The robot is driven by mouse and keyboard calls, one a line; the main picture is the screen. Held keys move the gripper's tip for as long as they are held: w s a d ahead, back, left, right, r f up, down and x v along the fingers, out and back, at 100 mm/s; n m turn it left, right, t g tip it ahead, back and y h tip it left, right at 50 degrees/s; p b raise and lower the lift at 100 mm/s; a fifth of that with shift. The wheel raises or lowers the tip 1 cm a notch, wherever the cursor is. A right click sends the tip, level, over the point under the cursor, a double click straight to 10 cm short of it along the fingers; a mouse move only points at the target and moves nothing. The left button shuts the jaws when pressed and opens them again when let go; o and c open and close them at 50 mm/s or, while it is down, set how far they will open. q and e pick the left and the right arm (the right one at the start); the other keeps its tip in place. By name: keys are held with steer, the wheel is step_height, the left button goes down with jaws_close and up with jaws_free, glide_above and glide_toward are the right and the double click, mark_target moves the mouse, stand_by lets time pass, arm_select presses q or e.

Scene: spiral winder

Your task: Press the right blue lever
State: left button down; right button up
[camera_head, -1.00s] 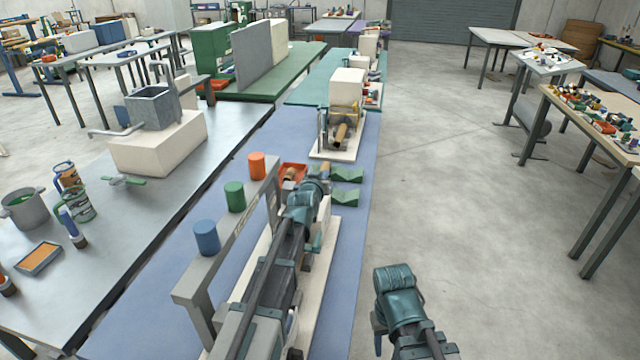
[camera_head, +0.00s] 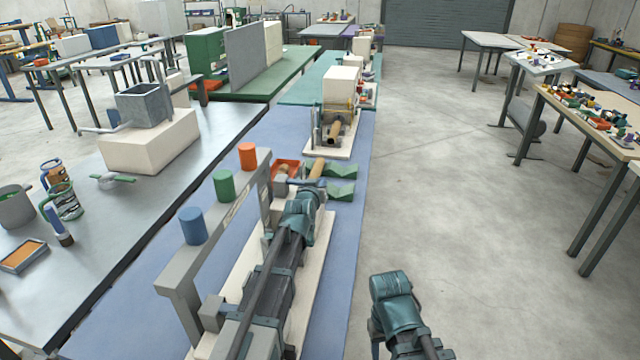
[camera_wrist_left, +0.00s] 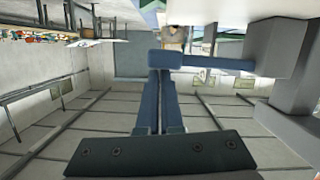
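My left gripper (camera_wrist_left: 161,78) shows in the left wrist view as two dark blue fingers side by side, with only a thin line between them. A blue bar (camera_wrist_left: 220,63), which looks like a blue lever, runs from a grey block at the right to just in front of the fingertips. I cannot tell whether the fingertips touch it. In the head view my left arm lies over the bench-mounted machine (camera_head: 250,248) and hides much of it, including the blue levers.
A grey beam (camera_head: 208,250) stands left of my arm, with blue (camera_head: 192,226), green (camera_head: 224,185) and orange (camera_head: 247,157) cylinders along it. A red tray (camera_head: 286,168) and green V-blocks (camera_head: 341,190) lie beyond. The floor (camera_head: 450,230) at right is clear.

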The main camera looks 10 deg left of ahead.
arm_select(q)
steer(key=shift+f, duration=0.1)
stand_by(0.3)
step_height(320, 180, up, 5)
steer(key=p, duration=0.5)
steer(key=f+p+v, duration=0.1)
steer(key=v, duration=0.8)
steer(key=shift+s+d+p, duration=0.3)
steer(key=shift+s+p, duration=0.05)
steer(key=shift+s, duration=0.2)
